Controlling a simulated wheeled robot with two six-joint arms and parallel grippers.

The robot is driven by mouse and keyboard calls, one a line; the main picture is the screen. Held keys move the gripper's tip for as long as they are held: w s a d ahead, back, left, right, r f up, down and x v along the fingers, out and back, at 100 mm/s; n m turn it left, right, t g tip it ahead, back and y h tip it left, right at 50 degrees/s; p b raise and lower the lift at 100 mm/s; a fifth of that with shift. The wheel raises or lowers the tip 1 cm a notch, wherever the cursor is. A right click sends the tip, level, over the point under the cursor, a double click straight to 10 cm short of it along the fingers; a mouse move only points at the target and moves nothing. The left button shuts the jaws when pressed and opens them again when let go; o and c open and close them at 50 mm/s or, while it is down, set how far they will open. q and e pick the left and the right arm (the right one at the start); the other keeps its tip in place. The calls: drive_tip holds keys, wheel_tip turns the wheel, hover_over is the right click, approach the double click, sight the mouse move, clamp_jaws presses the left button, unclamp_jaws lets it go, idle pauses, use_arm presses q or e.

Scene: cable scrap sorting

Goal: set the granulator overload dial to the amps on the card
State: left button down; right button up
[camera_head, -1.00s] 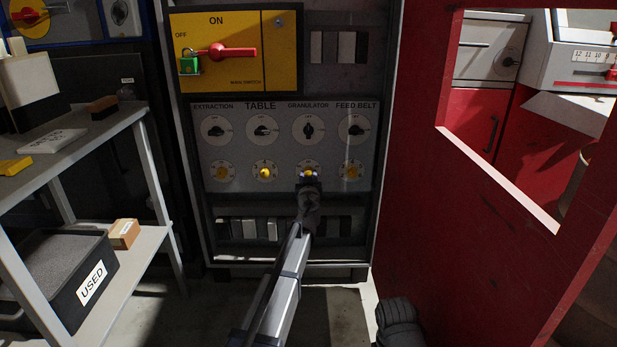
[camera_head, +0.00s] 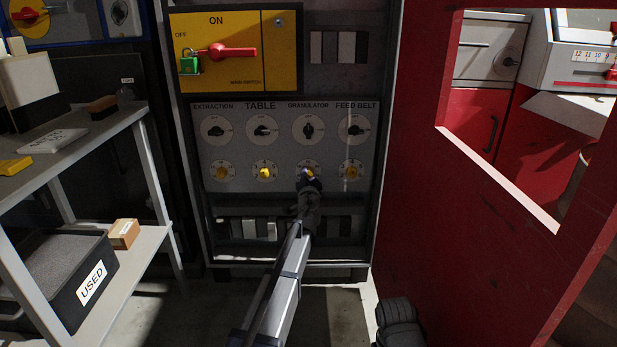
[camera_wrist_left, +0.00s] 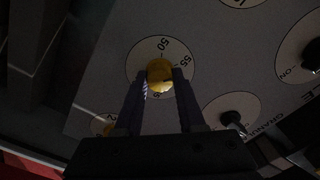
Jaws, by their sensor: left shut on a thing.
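The granulator overload dial is the yellow knob (camera_head: 309,170) in the lower row of the grey panel, under the GRANULATOR switch (camera_head: 308,128). My left gripper (camera_head: 307,175) reaches up to it and is shut on it. In the left wrist view the yellow knob (camera_wrist_left: 160,75) sits between my two fingertips (camera_wrist_left: 160,82). The numbers 50 and 55 show on its white dial face (camera_wrist_left: 144,54); the fingers hide much of the rest. I cannot tell where the pointer stands. A white card (camera_head: 54,140) with dark lettering lies on the shelf at left, too small to read surely.
Other yellow dials (camera_head: 265,173) sit close on both sides. Above is a yellow main switch plate (camera_head: 279,75) with a red handle and a green padlock (camera_head: 189,64). A red panel (camera_head: 420,190) stands at right, a grey shelf rack (camera_head: 150,150) at left.

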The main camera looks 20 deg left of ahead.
use_arm(q)
drive_tip(key=m, duration=0.6)
drive_tip(key=shift+m, duration=0.3)
drive_tip(key=m, duration=1)
drive_tip(key=shift+m, duration=0.4)
drive_tip(key=m, duration=0.5)
drive_tip(key=shift+m, duration=0.4)
drive_tip(key=c, duration=0.5)
unclamp_jaws()
